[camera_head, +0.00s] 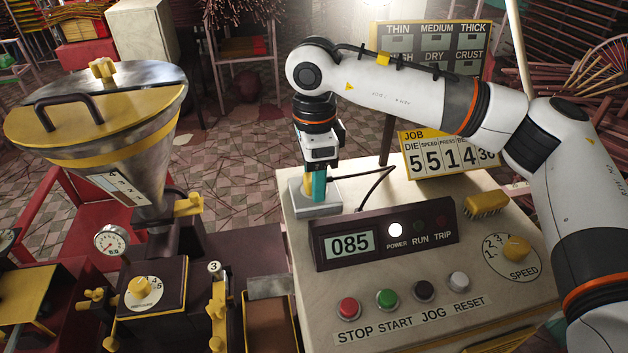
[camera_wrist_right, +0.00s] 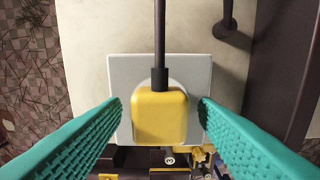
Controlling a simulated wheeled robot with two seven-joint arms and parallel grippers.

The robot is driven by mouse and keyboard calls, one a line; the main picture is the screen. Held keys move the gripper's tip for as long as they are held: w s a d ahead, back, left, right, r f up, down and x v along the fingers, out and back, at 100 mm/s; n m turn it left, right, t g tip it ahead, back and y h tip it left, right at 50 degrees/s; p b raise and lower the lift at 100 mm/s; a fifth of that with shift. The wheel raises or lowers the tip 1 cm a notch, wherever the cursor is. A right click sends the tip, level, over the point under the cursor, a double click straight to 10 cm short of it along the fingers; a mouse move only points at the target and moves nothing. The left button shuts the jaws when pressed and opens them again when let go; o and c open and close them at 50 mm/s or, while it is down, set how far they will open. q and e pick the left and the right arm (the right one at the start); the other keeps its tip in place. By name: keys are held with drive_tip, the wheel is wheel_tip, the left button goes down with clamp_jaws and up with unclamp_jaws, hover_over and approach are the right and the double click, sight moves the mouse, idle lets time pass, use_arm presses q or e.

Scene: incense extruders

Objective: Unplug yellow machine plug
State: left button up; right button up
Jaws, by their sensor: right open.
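The yellow plug (camera_wrist_right: 160,116) sits on a pale grey socket plate (camera_wrist_right: 125,72) in the right wrist view, with its dark cable (camera_wrist_right: 160,35) running up from it. In the head view the socket plate (camera_head: 318,209) stands on the beige console top, and a bit of the yellow plug (camera_head: 307,187) shows beside a teal fingertip. My right gripper (camera_head: 316,180) points down over the plate. Its teal fingers are open, one on each side of the plug, with a gap on both sides in the wrist view. My left gripper is not in view.
The control box (camera_head: 385,238) reads 085 with its POWER lamp lit. Coloured buttons (camera_head: 388,299) and the SPEED knob (camera_head: 516,248) are in front. A yellow brush (camera_head: 486,203) and job sign (camera_head: 450,156) stand right. The hopper (camera_head: 110,120) is left.

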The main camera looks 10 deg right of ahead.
drive_tip(key=shift+c, duration=0.4)
clamp_jaws()
drive_tip(key=shift+r+p, duration=1.35)
drive_tip(key=shift+r, duration=1.7)
drive_tip(key=shift+w, duration=0.1)
